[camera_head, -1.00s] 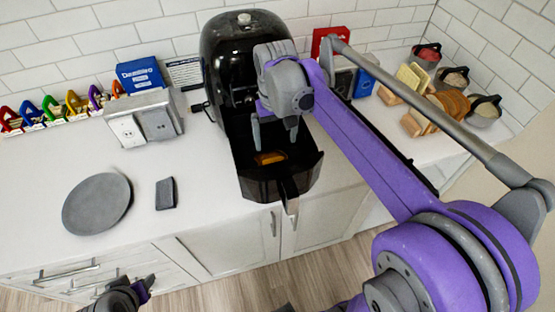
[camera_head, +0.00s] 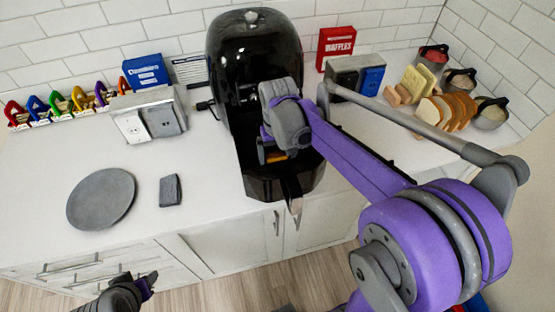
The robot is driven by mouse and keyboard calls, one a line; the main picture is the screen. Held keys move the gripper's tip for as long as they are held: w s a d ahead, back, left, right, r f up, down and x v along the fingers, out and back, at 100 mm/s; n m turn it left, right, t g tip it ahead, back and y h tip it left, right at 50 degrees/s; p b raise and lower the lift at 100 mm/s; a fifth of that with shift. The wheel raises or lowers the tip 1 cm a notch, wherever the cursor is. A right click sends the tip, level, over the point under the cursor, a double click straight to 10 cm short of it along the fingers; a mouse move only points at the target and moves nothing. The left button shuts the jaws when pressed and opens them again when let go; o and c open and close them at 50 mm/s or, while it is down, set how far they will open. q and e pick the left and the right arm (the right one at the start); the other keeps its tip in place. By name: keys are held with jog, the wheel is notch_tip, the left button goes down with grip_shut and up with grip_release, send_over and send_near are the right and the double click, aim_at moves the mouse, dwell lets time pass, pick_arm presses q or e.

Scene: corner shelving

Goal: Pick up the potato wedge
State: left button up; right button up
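The potato wedge (camera_head: 277,157) is a small orange piece inside the pulled-out black basket (camera_head: 262,187) of the air fryer (camera_head: 247,60). My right gripper (camera_head: 276,152) reaches down into the basket from above, right at the wedge. Its hand covers most of its fingers and part of the wedge, so I cannot tell whether it grips it. My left gripper (camera_head: 148,284) is low at the bottom left, in front of the counter and away from the basket. Its fingers are too small to read.
A grey plate (camera_head: 101,199) and a dark grey sponge-like block (camera_head: 170,190) lie on the counter left of the basket. The counter's front left is clear.

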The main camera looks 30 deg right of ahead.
jog(key=c, duration=1.1)
jog(key=shift+r, duration=0.1)
